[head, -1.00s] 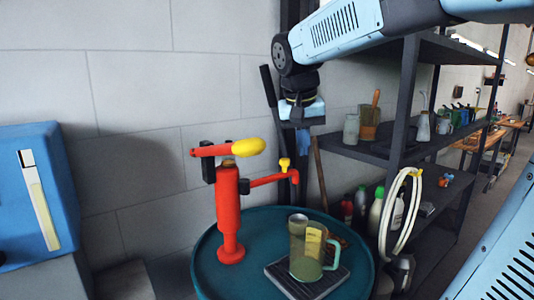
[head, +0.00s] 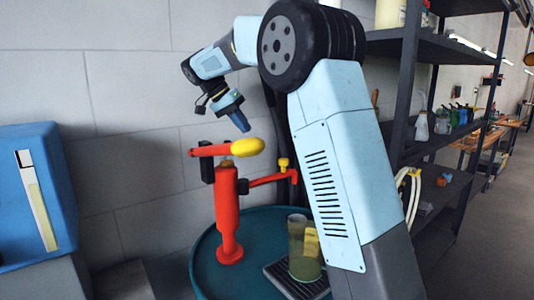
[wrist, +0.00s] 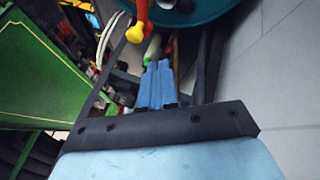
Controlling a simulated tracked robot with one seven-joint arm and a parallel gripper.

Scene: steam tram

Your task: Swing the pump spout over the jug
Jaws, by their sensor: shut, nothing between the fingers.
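The red pump (head: 228,215) stands upright on the left of a round teal table. Its lever has a yellow grip (head: 248,147). Its red spout (head: 268,180), with a yellow knob (head: 284,163), points right. The spout's end shows above the greenish see-through jug (head: 297,242) in the picture; I cannot tell whether it is truly over it. My gripper (head: 243,124) is shut and empty, just above the yellow grip in the picture. In the wrist view its fingers (wrist: 158,85) are together, below a yellow-ended red part (wrist: 137,33) of the pump.
The jug stands on a dark slatted tray (head: 283,281) on the teal table (head: 208,272). A dark shelf rack (head: 445,142) is at right, a blue box (head: 35,195) at left. A grey wall is behind. A green panel (wrist: 40,70) shows in the wrist view.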

